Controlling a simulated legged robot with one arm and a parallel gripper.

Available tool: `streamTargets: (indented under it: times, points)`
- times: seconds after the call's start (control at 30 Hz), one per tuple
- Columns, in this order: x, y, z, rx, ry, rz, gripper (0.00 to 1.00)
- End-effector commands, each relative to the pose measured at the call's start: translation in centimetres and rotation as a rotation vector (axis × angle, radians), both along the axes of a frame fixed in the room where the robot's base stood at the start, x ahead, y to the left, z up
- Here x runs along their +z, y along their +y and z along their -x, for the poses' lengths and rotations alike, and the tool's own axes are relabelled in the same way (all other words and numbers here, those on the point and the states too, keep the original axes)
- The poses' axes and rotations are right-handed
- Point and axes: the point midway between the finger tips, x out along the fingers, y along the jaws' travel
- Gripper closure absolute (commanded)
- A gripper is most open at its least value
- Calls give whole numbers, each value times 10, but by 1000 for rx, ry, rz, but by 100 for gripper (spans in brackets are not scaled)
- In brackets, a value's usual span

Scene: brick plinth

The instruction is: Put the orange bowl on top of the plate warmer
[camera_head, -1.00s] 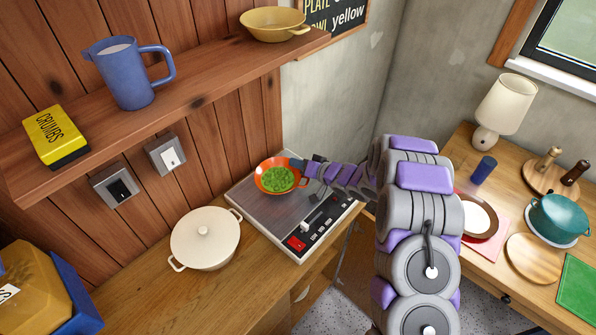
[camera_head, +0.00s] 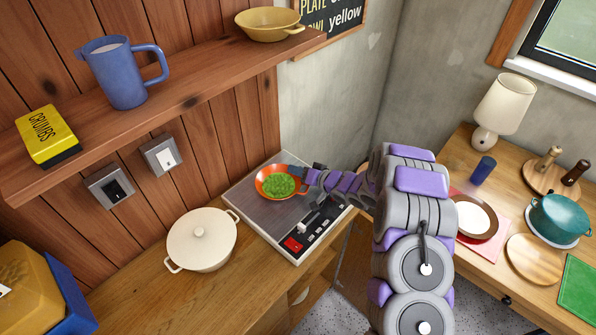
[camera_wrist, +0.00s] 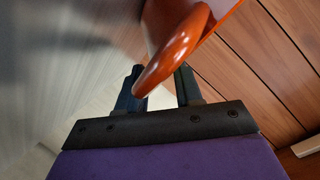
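The orange bowl (camera_head: 262,193), with green contents like peas, is over the dark grey top of the plate warmer (camera_head: 250,207) in the head view. I cannot tell whether its base touches that top or is just above it. My gripper (camera_head: 303,178) reaches it from the right, at the handle side. In the wrist view the bowl's glossy handle (camera_wrist: 172,55) lies between and across the two fingertips of my gripper (camera_wrist: 160,85). The bowl's underside is hidden.
A cream lidded pot (camera_head: 200,242) stands left of the warmer. A wooden shelf (camera_head: 200,95) above holds a blue jug (camera_head: 122,75), a yellow box (camera_head: 45,135) and a yellow bowl (camera_head: 268,24). The right table holds a lamp (camera_head: 505,103) and a teal pot (camera_head: 560,217).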

Motion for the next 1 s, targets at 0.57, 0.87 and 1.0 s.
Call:
streamTargets:
  times: [0.57,0.87,1.0]
  points:
    - [22,-51,39,-4,2,5,65]
    - [35,-83,64,-2,1,5,65]
    - [36,-87,68,-2,1,5,65]
